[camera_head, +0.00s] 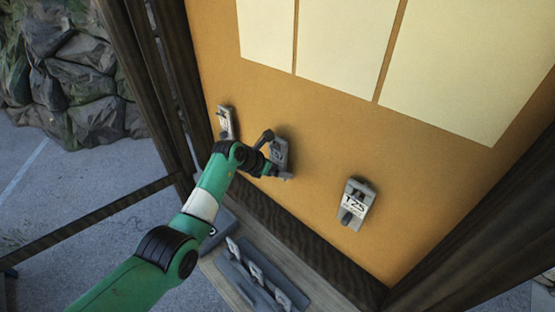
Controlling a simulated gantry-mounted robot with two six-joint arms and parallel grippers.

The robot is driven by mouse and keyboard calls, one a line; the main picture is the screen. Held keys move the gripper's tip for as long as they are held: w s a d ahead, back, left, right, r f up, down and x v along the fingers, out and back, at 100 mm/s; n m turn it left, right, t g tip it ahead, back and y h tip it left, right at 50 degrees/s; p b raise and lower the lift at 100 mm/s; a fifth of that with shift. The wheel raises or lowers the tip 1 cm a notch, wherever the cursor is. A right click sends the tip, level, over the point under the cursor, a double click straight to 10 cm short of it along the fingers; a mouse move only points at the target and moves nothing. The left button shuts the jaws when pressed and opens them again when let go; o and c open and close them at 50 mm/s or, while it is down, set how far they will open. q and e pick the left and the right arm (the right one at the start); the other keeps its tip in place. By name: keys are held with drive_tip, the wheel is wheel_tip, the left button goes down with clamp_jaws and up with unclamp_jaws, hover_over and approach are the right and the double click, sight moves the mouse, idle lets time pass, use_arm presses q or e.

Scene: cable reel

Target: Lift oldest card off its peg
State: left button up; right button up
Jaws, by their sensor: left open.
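Three grey cards with white labels hang in a row on the orange board (330,150). The left card (226,122) is small and seen at an angle. The middle card (281,150) is partly hidden by my left gripper (278,158). The right card (355,204) reads T25. My left gripper is open, with its fingers at the middle card; I cannot tell whether they touch it. The labels on the left and middle cards are too small to read, and their pegs are hard to make out. My right gripper is out of view.
Pale sheets (340,40) cover the board's upper part. Dark wooden posts frame the board. Board around the T25 card is clear.

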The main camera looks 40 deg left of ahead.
use_arm(q)
drive_tip(key=c, duration=1.5)
